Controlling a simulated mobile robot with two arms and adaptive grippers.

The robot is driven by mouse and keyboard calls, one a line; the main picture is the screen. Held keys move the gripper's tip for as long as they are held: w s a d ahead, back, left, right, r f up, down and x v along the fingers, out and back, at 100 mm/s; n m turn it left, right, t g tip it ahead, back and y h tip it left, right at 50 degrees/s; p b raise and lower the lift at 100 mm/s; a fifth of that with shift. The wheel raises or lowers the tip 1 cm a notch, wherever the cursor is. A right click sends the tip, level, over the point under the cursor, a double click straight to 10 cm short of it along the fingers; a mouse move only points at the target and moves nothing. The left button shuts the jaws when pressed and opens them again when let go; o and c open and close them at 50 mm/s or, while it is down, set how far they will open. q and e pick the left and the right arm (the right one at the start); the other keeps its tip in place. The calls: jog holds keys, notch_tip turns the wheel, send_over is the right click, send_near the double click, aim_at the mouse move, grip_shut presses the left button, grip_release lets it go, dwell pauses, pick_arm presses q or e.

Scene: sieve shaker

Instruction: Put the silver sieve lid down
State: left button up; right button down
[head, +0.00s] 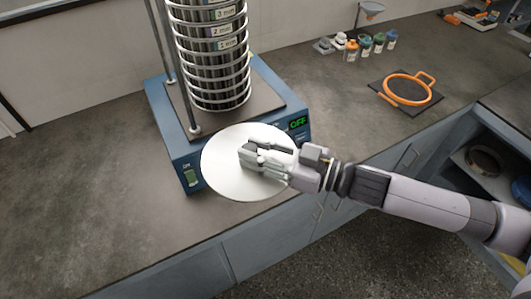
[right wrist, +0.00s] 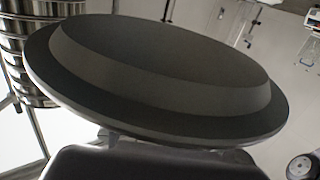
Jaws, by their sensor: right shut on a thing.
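The silver sieve lid (head: 222,172) is a round pale disc in the head view. My right gripper (head: 250,156) is shut on it, and the lid hangs in front of the blue sieve shaker, above the counter's front edge. In the right wrist view the lid (right wrist: 165,75) fills most of the picture, its raised dark underside showing. The fingertips are hidden behind it there. The sieve stack (head: 212,55) stands on the shaker (head: 165,140), whose display reads OFF. My left gripper is not in view.
An orange ring with a handle (head: 408,102) lies on a dark square mat (head: 388,97) at the right. Several small capped jars (head: 365,44) stand behind it. The counter left of the shaker (head: 80,190) is clear. An open shelf (head: 490,165) sits at the far right.

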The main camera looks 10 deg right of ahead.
jog(key=shift+w+a+r+g, duration=0.15)
jog(key=shift+a+g, duration=0.1)
jog(key=shift+g, duration=0.05)
jog(key=shift+n+y, duration=0.3)
jog(key=shift+n, duration=0.1)
